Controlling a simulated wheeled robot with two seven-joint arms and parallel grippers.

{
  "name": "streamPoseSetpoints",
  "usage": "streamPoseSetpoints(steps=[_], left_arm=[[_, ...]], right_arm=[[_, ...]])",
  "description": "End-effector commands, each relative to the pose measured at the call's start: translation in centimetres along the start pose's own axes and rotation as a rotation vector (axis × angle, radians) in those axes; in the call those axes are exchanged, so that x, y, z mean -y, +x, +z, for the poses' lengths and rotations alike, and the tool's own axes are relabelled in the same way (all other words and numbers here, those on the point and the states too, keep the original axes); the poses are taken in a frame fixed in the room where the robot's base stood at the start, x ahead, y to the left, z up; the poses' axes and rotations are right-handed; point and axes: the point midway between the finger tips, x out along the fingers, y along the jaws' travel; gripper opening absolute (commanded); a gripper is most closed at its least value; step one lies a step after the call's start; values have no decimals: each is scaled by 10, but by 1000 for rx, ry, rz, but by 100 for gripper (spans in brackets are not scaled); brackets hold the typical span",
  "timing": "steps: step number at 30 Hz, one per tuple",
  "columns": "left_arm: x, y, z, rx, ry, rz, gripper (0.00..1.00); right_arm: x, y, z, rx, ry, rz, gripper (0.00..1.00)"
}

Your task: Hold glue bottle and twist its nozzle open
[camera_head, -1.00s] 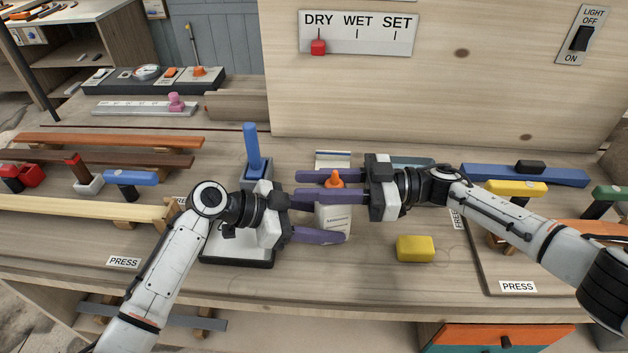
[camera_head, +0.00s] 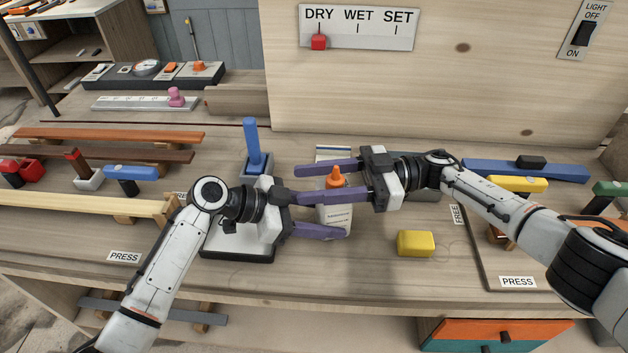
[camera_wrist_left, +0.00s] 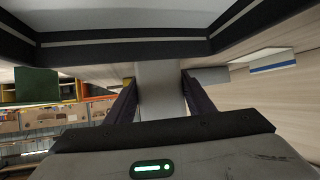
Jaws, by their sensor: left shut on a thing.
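The white glue bottle (camera_head: 338,220) stands upright near the middle of the bench, with its orange nozzle (camera_head: 335,179) on top. My left gripper (camera_head: 343,216), coming in from the left, is shut on the bottle's body. One purple finger crosses the bottle's front; the other is mostly hidden. In the left wrist view the pale bottle (camera_wrist_left: 160,90) fills the gap between the fingers. My right gripper (camera_head: 296,183), coming in from the right, has its fingers on either side of the nozzle. Gaps show beside the nozzle, so it looks open.
A yellow block (camera_head: 415,243) lies right of the bottle. A blue-handled tool (camera_head: 252,145) stands in a holder behind my left wrist. The wooden panel (camera_head: 450,100) rises behind, with a DRY/WET/SET sign (camera_head: 358,27). The bench front below the bottle is clear.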

Motion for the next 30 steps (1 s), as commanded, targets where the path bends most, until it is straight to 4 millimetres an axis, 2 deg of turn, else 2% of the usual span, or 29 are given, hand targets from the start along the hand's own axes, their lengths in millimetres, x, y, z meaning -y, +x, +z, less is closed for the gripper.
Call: streamPoseSetpoints(steps=[10,22,30], left_arm=[[1,-1,-1,-2,-1,-3,29],[2,-1,-1,-1,-1,-4,29],[2,-1,-1,-1,-1,-4,29]], right_arm=[[0,-4,-1,-2,-1,0,45],[-1,-63,-1,-1,0,2,45],[0,-75,-1,-2,-1,-1,45]])
